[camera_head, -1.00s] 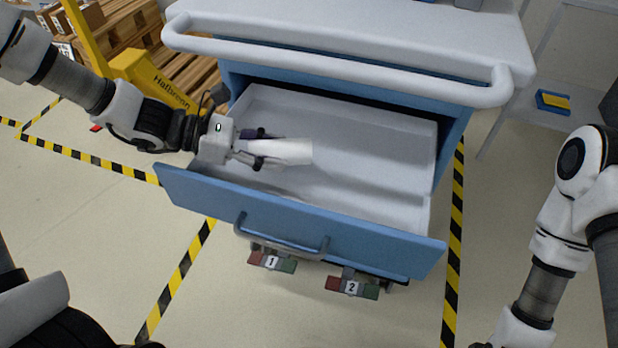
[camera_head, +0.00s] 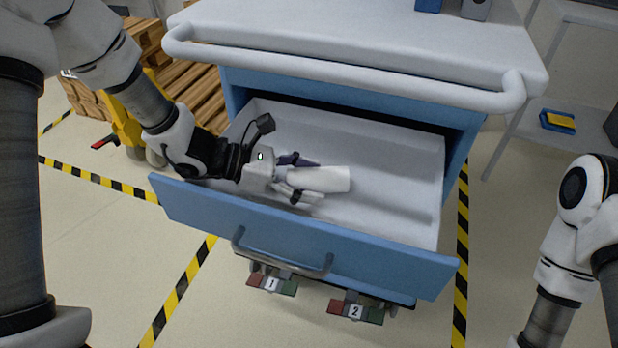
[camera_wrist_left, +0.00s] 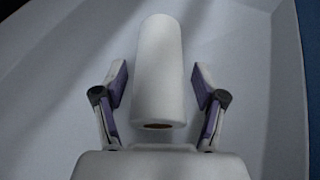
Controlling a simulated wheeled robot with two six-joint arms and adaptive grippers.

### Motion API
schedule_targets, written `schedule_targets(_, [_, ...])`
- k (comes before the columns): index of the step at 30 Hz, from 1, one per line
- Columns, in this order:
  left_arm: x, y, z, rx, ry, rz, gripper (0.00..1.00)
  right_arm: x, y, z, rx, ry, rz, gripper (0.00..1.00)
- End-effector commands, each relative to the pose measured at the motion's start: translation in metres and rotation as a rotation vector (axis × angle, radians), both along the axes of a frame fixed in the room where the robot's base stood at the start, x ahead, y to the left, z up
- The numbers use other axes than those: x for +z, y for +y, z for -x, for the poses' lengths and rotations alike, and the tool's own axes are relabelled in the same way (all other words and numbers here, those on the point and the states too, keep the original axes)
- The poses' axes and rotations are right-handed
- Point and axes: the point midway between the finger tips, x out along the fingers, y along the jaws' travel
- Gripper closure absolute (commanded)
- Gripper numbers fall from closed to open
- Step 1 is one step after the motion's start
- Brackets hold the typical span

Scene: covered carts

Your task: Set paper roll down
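The white paper roll (camera_head: 328,179) lies on its side on the floor of the open drawer (camera_head: 395,200), in the left half. In the left wrist view the paper roll (camera_wrist_left: 159,65) points away from me, its brown core end nearest. My left gripper (camera_head: 305,179) is inside the drawer with one finger on each side of the roll's near part. In the left wrist view the left gripper (camera_wrist_left: 160,88) is open, with a gap between each pad and the roll. My right arm shows at the right edge; its gripper is out of view.
The drawer's blue front (camera_head: 300,243) and side walls surround the left gripper. The cart's white push handle (camera_head: 340,68) runs above the drawer. The drawer floor right of the roll is clear. A shelf with a blue and yellow item (camera_head: 557,121) stands at the right.

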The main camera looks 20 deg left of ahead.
Motion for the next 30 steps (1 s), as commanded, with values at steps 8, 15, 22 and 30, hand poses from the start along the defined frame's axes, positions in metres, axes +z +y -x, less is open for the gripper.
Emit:
schedule_targets(8, [0.003,0.000,0.000,0.000,0.000,0.000,0.28,0.003,0.000,0.000,0.000,0.000,0.000,0.60])
schedule_targets(15, [0.020,0.025,0.008,0.005,-0.001,0.007,0.28,0.018,0.000,0.000,0.000,0.000,0.000,0.60])
schedule_targets(22, [0.043,0.067,0.024,0.003,-0.001,0.009,0.28,0.045,0.000,0.000,0.000,0.000,0.000,0.60])
schedule_targets(30, [0.053,0.100,0.037,0.001,-0.001,0.004,0.28,0.073,0.000,0.000,0.000,-0.001,0.000,0.60])
